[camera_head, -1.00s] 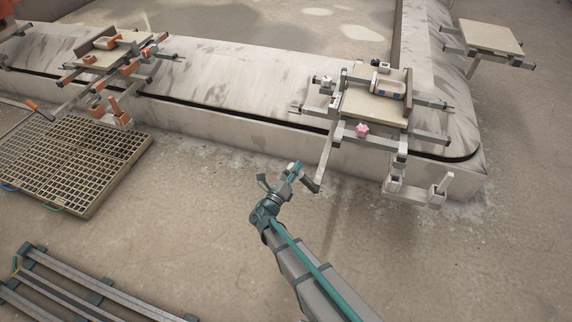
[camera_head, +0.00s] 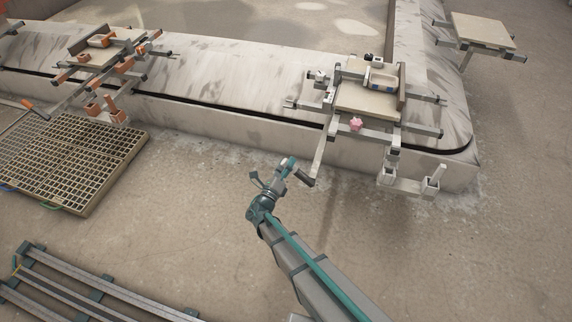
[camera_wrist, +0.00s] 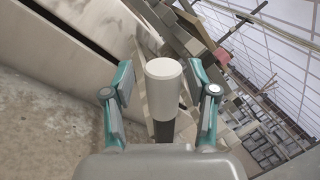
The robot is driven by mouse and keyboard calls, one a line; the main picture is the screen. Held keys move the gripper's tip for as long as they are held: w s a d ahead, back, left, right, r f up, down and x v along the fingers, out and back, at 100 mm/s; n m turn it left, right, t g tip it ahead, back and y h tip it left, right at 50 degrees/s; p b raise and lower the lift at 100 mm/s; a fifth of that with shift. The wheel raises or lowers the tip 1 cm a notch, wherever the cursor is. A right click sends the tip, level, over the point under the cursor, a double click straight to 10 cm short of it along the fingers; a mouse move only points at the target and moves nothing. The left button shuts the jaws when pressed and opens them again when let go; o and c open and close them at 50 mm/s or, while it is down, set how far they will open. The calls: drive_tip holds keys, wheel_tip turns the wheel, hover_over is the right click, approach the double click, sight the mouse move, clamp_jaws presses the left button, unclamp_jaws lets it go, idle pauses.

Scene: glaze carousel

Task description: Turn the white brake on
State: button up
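The white brake appears to be the lever on the right carriage, with its bar (camera_head: 321,155) reaching down over the front edge of the track. My gripper (camera_head: 273,173) is at the grip's left in the head view. In the wrist view my gripper (camera_wrist: 161,88) is open, with one finger on each side of the cylinder and visible gaps. The stem's lower part is hidden by my gripper body.
An orange-fitted carriage (camera_head: 103,58) stands left on the track (camera_head: 230,80). A floor grate (camera_head: 70,160) and metal rails (camera_head: 85,290) lie left. Floor around my arm is clear.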

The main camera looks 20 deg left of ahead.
drive_tip(key=v, duration=1.2)
drive_tip(key=shift+w+d+f, duration=0.1)
idle(0.4)
